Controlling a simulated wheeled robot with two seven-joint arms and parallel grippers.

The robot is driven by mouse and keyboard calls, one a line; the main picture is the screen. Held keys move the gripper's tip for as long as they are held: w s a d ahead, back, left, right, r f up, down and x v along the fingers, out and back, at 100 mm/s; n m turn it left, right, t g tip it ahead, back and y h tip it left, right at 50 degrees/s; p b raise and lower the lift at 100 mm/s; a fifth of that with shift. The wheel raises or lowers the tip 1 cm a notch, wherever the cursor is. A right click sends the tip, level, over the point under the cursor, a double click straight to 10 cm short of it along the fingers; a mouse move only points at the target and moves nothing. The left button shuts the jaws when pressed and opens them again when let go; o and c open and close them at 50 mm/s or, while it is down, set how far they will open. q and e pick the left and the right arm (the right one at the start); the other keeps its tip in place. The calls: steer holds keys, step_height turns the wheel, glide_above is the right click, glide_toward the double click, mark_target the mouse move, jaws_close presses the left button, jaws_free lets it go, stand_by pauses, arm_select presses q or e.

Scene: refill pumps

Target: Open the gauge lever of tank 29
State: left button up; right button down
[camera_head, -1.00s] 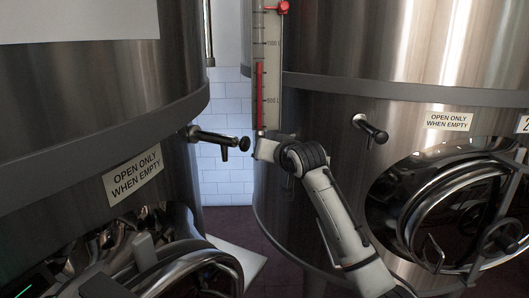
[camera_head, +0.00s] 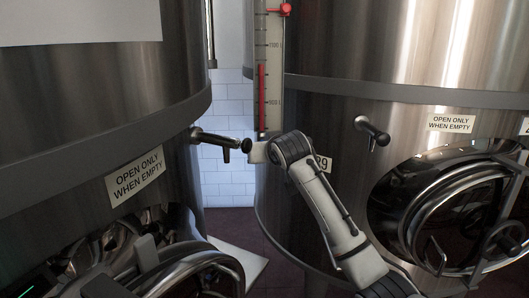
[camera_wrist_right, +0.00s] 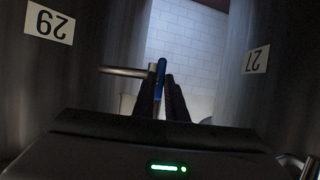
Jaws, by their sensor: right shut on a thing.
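Tank 29 (camera_head: 330,110) is the steel tank on the right in the head view; its number plate (camera_head: 323,163) shows partly behind my arm. The gauge (camera_head: 275,85) with a red column stands at its left edge. My right gripper (camera_head: 254,152) is at the gauge's lower end. In the right wrist view, a blue lever (camera_wrist_right: 160,76) sits at the end of a metal pipe (camera_wrist_right: 122,71), and my right gripper (camera_wrist_right: 163,92) is shut on it. The lever is hidden by the gripper in the head view. My left gripper is not in view.
Another steel tank (camera_head: 90,95) stands at the left, with a small tap (camera_head: 215,139) sticking into the gap near my right gripper. Tank 29 has a second tap (camera_head: 371,130) and a round hatch (camera_head: 440,205). A narrow gap with white tiles (camera_head: 228,110) separates the tanks.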

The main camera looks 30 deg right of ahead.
steer(key=shift+f, duration=0.1)
steer(key=c, duration=1.8)
jaws_free()
